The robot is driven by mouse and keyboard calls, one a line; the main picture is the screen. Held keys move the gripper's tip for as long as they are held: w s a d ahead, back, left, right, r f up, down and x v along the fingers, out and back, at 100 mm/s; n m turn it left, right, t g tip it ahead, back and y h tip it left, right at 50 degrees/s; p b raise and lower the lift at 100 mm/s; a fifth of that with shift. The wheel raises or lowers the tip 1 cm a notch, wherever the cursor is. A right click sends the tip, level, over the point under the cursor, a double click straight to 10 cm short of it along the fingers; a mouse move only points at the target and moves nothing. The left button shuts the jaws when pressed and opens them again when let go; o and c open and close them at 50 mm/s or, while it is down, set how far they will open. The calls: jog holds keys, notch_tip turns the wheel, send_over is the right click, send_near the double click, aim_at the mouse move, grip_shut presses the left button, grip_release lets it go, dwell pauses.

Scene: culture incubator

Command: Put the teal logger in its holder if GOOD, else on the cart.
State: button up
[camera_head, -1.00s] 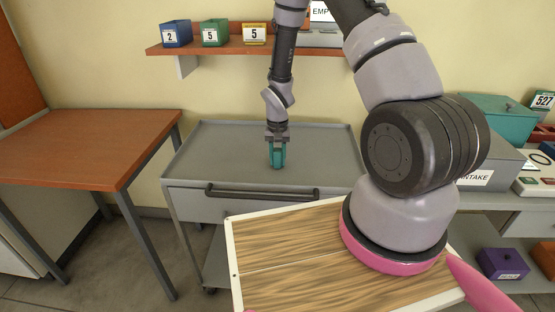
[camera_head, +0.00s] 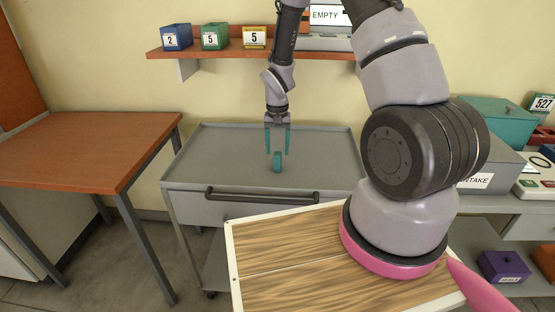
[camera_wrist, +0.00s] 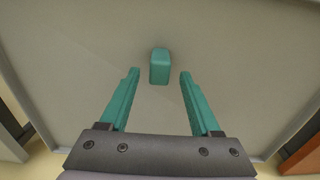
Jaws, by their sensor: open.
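The teal logger (camera_head: 277,162) stands on the top of the grey cart (camera_head: 225,150), apart from my gripper. In the wrist view the logger (camera_wrist: 159,66) is a small teal block on the bare cart top, in line with the gap between the fingers. My gripper (camera_head: 277,141) has teal fingers, points down and is open and empty just above the logger. The wrist view shows the open fingers (camera_wrist: 158,95) on either side, touching nothing. No reading or label on the logger can be made out. I cannot identify its holder.
A shelf (camera_head: 225,52) on the wall bears blue (camera_head: 177,36), green (camera_head: 214,34) and yellow (camera_head: 255,37) numbered boxes. An orange-topped table (camera_head: 90,145) stands left. A grey box marked INTAKE (camera_head: 492,167) and a teal box (camera_head: 497,120) are at right. The cart top around the logger is clear.

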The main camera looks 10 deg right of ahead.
notch_tip(320, 180, up, 7)
jog(key=shift+d+f, duration=0.1)
jog(key=shift+f, duration=0.05)
notch_tip(320, 180, up, 10)
jog(key=t, duration=0.1)
send_over(278, 153)
jog(key=s+d, duration=0.1)
jog(key=d, duration=0.1)
jog(key=s+d+r+t, duration=0.1)
jog(key=s+r, duration=0.2)
jog(key=r, duration=0.3)
jog(key=s+d+r+t, duration=0.1)
jog(key=s+r, duration=0.2)
jog(key=r, duration=0.3)
jog(key=s+d+r+t+y, duration=0.1)
jog(key=s+r+t, duration=0.3)
jog(key=s+r, duration=0.8)
jog(key=s+y, duration=0.1)
jog(key=s, duration=0.2)
jog(key=shift+s+m, duration=0.3)
jog(key=shift+s, duration=0.05)
jog(key=shift+r, duration=0.1)
